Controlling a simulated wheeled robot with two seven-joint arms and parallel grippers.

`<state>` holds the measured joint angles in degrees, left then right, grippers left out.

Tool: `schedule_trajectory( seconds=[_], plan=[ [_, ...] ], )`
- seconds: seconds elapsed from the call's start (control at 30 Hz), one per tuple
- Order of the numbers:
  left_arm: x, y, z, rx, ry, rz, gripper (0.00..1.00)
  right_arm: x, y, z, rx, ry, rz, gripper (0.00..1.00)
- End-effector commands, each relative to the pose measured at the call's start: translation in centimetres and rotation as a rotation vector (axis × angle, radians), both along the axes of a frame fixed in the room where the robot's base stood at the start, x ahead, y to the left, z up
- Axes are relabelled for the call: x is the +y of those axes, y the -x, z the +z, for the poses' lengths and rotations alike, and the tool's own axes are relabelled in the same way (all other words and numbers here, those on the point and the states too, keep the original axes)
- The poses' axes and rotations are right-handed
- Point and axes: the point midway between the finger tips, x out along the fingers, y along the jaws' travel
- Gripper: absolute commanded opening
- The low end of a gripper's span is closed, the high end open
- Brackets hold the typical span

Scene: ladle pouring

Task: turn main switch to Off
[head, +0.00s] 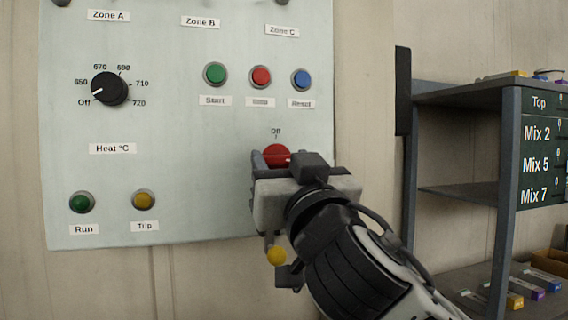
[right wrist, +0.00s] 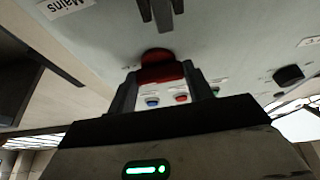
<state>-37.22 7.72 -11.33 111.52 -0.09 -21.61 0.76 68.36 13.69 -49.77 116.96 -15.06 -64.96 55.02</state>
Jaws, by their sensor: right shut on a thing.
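The main switch is a red rotary knob (head: 276,154) on the pale control panel (head: 180,190), under a small "Off" label (head: 276,131). My right gripper (head: 284,165) is at the knob from below right, shut on it, and hides most of it. In the right wrist view the red knob (right wrist: 160,66) sits between the two fingers of the gripper (right wrist: 162,85). I cannot tell which way the knob points. My left gripper is not in view.
Above the knob are green (head: 215,74), red (head: 260,77) and blue (head: 301,79) buttons. A black heat dial (head: 109,88) is at the left. Run (head: 82,202) and Trip (head: 144,200) lamps are lower left. A grey shelf (head: 455,95) stands at the right.

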Motion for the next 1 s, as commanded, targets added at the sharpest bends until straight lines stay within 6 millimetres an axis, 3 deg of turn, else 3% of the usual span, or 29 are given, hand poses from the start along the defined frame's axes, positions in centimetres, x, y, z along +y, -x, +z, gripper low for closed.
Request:
schedule_trajectory(
  seconds=[0.37, 1.0],
  plan=[
    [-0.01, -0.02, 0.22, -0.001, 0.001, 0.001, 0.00, -0.17, -0.06, 0.00, -0.047, 0.147, 0.000, 0.28],
    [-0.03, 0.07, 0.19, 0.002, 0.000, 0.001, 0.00, -0.42, -0.12, 0.21, -0.233, 0.714, -0.002, 0.28]
  ],
)
